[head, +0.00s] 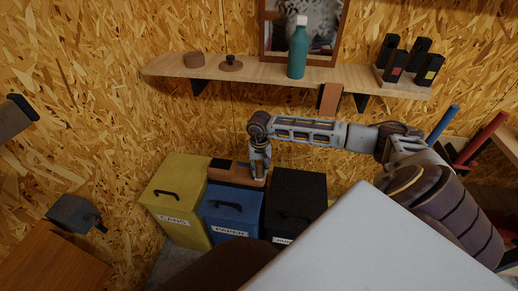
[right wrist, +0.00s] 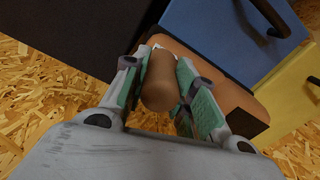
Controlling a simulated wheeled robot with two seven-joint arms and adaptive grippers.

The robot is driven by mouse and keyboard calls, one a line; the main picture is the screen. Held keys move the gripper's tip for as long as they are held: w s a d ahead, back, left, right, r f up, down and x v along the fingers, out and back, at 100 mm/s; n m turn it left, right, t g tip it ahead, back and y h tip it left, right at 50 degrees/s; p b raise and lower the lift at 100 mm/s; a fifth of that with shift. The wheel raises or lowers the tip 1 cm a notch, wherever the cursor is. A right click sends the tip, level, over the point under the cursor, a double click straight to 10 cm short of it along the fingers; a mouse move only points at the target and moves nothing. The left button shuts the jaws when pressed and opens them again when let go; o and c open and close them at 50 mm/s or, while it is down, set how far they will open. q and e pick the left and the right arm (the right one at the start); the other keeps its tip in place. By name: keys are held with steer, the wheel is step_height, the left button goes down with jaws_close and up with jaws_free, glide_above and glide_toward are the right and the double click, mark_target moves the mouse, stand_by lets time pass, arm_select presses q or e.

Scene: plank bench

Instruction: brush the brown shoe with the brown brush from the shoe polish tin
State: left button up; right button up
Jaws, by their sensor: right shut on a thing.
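In the right wrist view the same gripper (right wrist: 158,66) is shut on a brown, rounded, upright-looking piece (right wrist: 160,85), which looks like the brown brush. Close beside it is a long tan thing (head: 236,175) with a dark block at one end, probably the brown shoe; it also shows in the right wrist view (right wrist: 228,95). I cannot tell whether the brush touches it. My left gripper is out of view.
A yellow bin (head: 166,184), a blue bin (head: 228,222) and a black bin (head: 307,188) stand in a row. A grey panel fills the lower right foreground.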

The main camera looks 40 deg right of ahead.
steer(key=shift+w+d, duration=0.1)
steer(key=shift+w+d+b, duration=0.25)
steer(key=shift+d+b, duration=0.15)
steer(key=shift+d, duration=0.1)
steer(key=shift+w+d, duration=0.15)
steer(key=shift+w, duration=0.05)
steer(key=shift+w+d+b, duration=0.35)
steer(key=shift+d+b, duration=0.05)
steer(key=shift+d, duration=0.05)
steer(key=shift+w+a, duration=0.1)
steer(key=shift+a, duration=0.05)
stand_by(0.5)
steer(key=shift+w+a+b, duration=0.45)
steer(key=shift+w+a, duration=0.05)
stand_by(0.4)
steer(key=shift+w+a, duration=0.15)
